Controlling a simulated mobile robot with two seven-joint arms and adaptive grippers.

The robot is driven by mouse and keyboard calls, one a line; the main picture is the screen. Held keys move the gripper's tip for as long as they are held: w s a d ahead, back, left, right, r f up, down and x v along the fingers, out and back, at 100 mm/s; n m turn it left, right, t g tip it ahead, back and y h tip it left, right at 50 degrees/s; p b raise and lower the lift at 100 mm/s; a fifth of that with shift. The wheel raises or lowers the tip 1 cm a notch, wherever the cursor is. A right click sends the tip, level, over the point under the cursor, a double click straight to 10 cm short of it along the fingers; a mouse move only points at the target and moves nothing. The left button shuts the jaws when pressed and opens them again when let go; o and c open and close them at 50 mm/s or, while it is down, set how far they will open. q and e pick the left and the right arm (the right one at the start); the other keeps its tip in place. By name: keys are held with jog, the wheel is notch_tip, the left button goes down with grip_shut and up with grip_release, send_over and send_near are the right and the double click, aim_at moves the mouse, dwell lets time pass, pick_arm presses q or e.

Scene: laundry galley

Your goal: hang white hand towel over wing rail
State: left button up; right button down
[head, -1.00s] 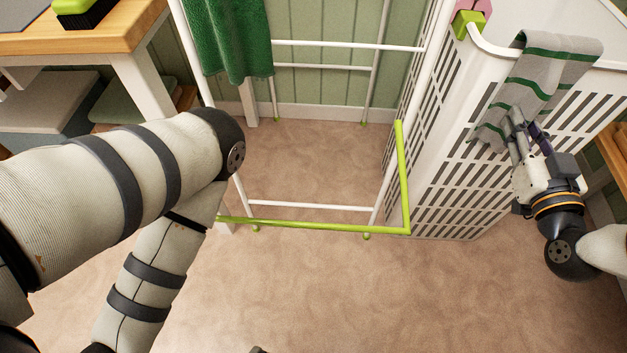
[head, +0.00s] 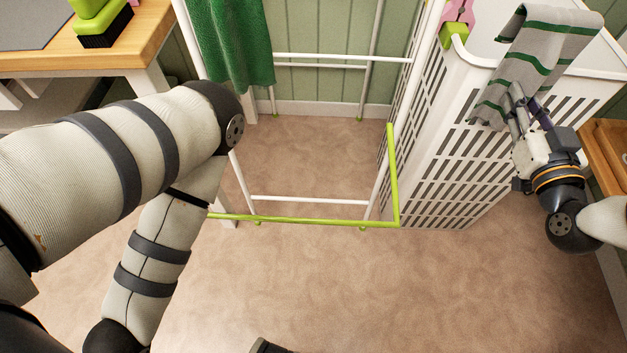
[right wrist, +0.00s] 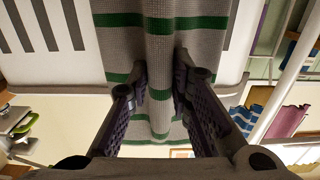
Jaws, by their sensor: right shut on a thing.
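A pale grey hand towel with green stripes (head: 540,52) is at the upper right of the head view, in front of the basket's rim. My right gripper (head: 516,103) is shut on it near its lower part. In the right wrist view the towel (right wrist: 160,60) runs between the two fingers (right wrist: 160,88), with a fold pinched there. I cannot tell whether the towel touches the rim. A lime green wing rail (head: 300,221) stands out low from the white drying rack (head: 340,57), left of the towel and apart from it.
A white slotted laundry basket (head: 440,170) stands between the rack and my right gripper. A dark green towel (head: 232,45) hangs on the rack. A pink and lime peg (head: 455,28) is at the basket's corner. A wooden bench (head: 70,60) is at left. The front floor is clear.

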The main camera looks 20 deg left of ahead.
jog(key=shift+r, duration=0.1)
